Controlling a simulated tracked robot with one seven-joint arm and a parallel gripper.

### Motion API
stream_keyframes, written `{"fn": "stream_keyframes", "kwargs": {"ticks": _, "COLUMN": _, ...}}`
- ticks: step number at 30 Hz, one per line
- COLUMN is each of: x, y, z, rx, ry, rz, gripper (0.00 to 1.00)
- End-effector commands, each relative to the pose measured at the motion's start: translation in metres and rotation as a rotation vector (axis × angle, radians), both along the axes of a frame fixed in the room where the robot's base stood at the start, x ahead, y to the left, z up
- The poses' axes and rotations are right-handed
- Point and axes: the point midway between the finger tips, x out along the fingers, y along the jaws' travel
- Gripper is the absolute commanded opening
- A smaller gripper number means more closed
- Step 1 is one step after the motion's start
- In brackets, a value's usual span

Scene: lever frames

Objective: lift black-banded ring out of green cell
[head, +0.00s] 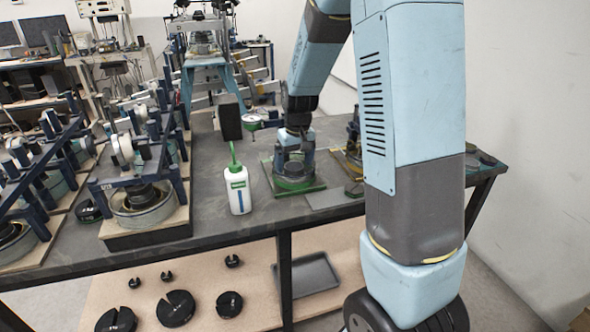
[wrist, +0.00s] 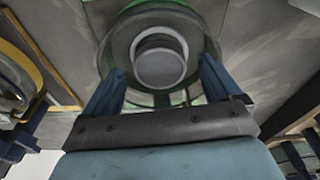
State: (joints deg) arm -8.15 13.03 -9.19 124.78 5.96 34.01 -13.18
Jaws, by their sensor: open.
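The green cell (head: 312,188) is a low square base on the bench, with a dark round piece (head: 293,171) on it under my gripper (head: 294,152). In the wrist view, my gripper (wrist: 162,75) is open, its two blue fingers to the left and right of a round grey piece (wrist: 160,66). A wider grey round rim (wrist: 118,45) surrounds that piece, and green of the cell shows behind it. I cannot make out the ring's black band in either view. Whether the fingers touch anything is unclear.
A white bottle with a green nozzle (head: 238,190) stands left of the green cell. A lever frame with a grey round pan (head: 142,208) is farther left. Another dark assembly (head: 353,150) stands right of the cell. Black slotted weights (head: 176,307) lie on the lower shelf.

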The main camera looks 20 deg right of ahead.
Motion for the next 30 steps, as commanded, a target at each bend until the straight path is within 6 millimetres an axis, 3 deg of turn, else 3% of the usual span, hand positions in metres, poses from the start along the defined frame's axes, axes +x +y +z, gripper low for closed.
{"fn": "stream_keyframes", "kwargs": {"ticks": 10, "x": 0.0009, "y": 0.0003, "z": -0.0074, "rx": 0.0, "ry": 0.0, "rz": 0.0, "gripper": 0.92}}
{"fn": "stream_keyframes", "kwargs": {"ticks": 30, "x": 0.001, "y": 0.0004, "z": -0.0072, "rx": 0.0, "ry": 0.0, "rz": 0.0, "gripper": 0.27}}
